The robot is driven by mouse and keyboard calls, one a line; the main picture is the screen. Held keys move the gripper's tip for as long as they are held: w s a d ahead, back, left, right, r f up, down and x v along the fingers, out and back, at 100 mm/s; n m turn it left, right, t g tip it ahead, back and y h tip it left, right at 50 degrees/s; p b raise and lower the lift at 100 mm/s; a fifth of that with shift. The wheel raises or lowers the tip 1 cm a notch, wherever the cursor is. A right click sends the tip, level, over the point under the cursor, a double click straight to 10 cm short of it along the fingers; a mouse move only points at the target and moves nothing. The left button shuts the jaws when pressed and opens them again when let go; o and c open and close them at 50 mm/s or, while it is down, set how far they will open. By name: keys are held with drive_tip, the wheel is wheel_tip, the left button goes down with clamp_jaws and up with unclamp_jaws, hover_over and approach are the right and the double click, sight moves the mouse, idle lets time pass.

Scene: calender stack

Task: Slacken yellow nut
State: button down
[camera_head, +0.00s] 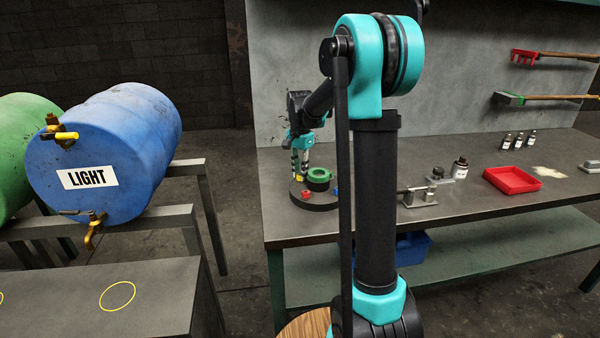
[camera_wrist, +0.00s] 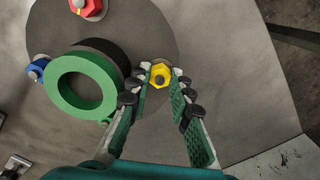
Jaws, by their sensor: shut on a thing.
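A yellow nut (camera_wrist: 160,75) sits near the rim of a round dark base (camera_wrist: 148,28). My gripper (camera_wrist: 161,82) is shut on the yellow nut, with one finger on each side of it. In the head view my gripper (camera_head: 299,167) reaches down to the left end of the bench, over the base (camera_head: 314,206). The yellow nut is small there, by the fingertips. A green ring (camera_wrist: 62,93) lies on the base left of my fingers. A red nut (camera_wrist: 85,5) and a blue nut (camera_wrist: 37,70) sit elsewhere on the base.
The green ring stands close to my left finger. The bench (camera_head: 463,216) also holds a metal fixture (camera_head: 418,197), small bottles (camera_head: 460,168) and a red tray (camera_head: 511,180) to the right.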

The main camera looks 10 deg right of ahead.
drive_tip(key=n, duration=1.4)
drive_tip(key=shift+n, duration=0.3)
drive_tip(key=n, duration=1.2)
drive_tip(key=shift+d, duration=0.1)
drive_tip(key=shift+n, duration=0.3)
drive_tip(key=c, duration=1.4)
unclamp_jaws()
drive_tip(key=shift+o, duration=0.2)
